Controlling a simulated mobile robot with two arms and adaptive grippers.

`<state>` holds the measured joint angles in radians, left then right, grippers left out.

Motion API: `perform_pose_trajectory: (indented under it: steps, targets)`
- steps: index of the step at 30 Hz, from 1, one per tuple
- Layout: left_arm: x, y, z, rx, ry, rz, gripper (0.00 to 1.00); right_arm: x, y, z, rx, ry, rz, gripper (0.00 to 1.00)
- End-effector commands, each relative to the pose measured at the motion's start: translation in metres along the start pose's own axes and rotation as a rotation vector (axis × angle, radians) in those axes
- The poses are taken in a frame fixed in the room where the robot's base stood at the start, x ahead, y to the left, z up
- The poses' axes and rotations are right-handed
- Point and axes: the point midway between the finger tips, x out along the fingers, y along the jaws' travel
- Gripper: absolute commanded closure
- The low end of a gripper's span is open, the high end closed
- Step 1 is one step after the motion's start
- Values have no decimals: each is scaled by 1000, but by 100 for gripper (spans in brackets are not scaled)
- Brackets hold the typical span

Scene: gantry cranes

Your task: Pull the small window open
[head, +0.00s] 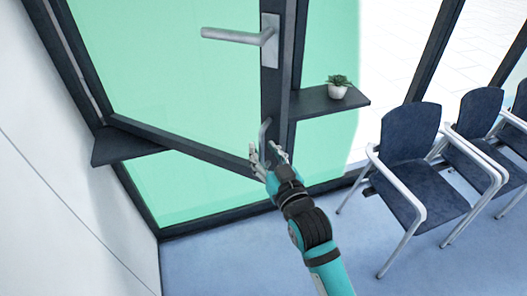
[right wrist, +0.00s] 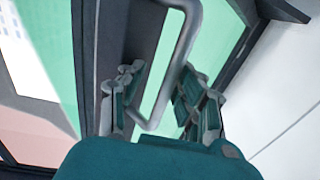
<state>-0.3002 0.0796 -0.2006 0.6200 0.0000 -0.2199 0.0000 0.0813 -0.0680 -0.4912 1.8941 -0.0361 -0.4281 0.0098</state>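The small window (head: 185,75) has a dark frame and green-tinted glass at the upper left of the head view. Its lower rail slants across the dark sill and its right side stands out from the wall frame, so it looks ajar. A horizontal metal lever (head: 235,36) sits on its right upright. A bent grey pull bar (head: 265,130) is lower on that upright. My right gripper (head: 267,158) is at this bar. In the right wrist view the bar (right wrist: 172,75) passes between its spread fingers (right wrist: 163,103), with gaps visible. My left gripper is not in view.
A potted plant (head: 338,86) stands on the dark sill (head: 315,104), right of the window's upright. Several dark blue chairs (head: 408,150) stand at the right. A white wall (head: 50,170) is close on the left. Blue floor (head: 215,265) is clear below the window.

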Motion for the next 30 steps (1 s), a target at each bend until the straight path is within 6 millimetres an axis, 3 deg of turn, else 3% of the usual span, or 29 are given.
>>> perform_pose_trajectory:
  steps: [11, 24, 30]
  targets:
    - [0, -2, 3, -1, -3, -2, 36, -8, -1, 0, 2, 1, -3, 64]
    - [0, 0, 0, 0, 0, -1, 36, -94, 0, 1, 2, -2, -2, 64]
    - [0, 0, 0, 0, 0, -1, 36, -116, 0, 1, 2, -1, -1, 64]
